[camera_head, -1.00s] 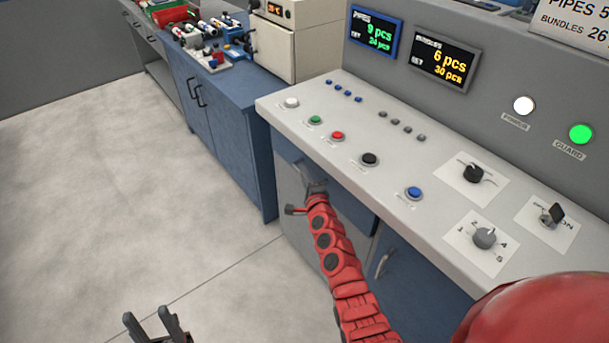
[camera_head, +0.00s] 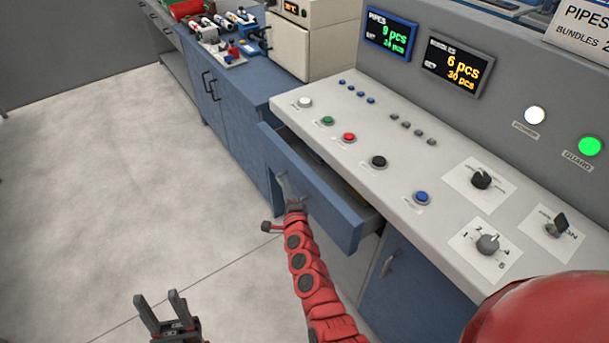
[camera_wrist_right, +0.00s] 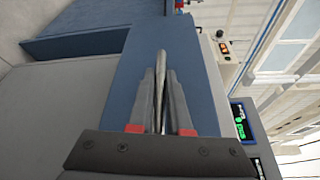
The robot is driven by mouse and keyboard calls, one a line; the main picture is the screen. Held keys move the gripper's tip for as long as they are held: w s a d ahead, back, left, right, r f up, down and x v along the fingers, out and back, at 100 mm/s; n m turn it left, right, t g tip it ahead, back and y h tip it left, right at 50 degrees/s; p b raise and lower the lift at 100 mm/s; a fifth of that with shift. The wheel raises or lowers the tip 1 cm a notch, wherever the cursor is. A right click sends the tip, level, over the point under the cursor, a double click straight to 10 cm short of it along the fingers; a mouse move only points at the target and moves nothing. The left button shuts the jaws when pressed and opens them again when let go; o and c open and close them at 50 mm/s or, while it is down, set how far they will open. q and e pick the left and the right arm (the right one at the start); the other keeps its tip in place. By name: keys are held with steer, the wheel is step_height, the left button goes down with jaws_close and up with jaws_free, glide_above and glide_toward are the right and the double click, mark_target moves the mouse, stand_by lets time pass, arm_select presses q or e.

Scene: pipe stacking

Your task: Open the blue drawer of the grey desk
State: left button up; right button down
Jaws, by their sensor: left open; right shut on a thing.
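The grey desk (camera_head: 385,165) has a blue drawer (camera_head: 322,196) under its top, and the drawer stands partly pulled out. Its inside is partly visible behind the front panel; the contents are mostly hidden by the desktop. My right gripper (camera_head: 287,196) is shut on the drawer's handle (camera_head: 281,184). In the right wrist view, its two fingers lie on either side of the metal handle (camera_wrist_right: 161,70), in front of the blue drawer front (camera_wrist_right: 195,85). My left gripper (camera_head: 158,302) is open and empty above the floor at the lower left, away from the desk.
A blue cabinet (camera_head: 228,120) with a vise and tools on top adjoins the desk at the left. A lower blue door with a handle (camera_head: 390,262) is below the drawer. The desktop carries buttons and knobs. The floor (camera_head: 90,180) at the left is clear.

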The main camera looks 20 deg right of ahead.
steer(key=s+a, duration=0.5)
steer(key=a, duration=0.8)
steer(key=shift+a, duration=0.15)
steer(key=c, duration=0.9)
jaws_free()
steer(key=shift+w, duration=0.1)
steer(key=shift+o, duration=0.2)
steer(key=s+r+b, duration=0.1)
steer(key=s+b, duration=0.1)
steer(key=s, duration=1.5)
steer(key=shift+s+a+r, duration=0.15)
steer(key=shift+s+a, duration=0.05)
steer(key=shift+a, duration=0.05)
